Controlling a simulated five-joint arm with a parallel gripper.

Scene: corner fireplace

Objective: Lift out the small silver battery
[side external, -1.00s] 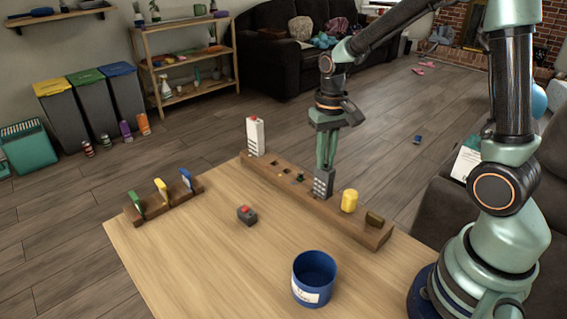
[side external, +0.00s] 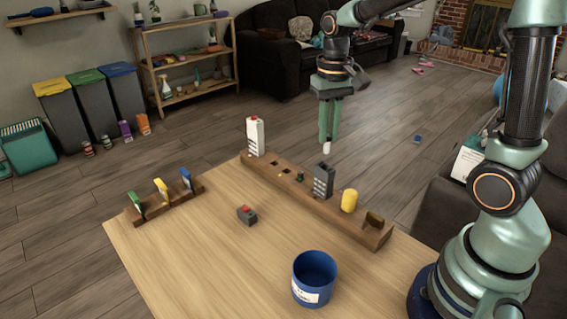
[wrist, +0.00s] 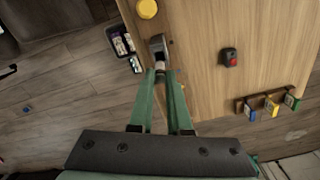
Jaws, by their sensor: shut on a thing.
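My gripper (side external: 328,138) is shut on the small silver battery (side external: 327,147), whose pale end shows just below the fingertips. It hangs in the air above the long wooden rack (side external: 280,184), clear of it. In the wrist view the fingers (wrist: 160,72) close together, with a bit of pale metal between their tips. Most of the battery is hidden by the fingers.
A grey box with a red button (side external: 246,214), a blue cup (side external: 313,278) and a small holder with coloured tags (side external: 160,202) stand on the table.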

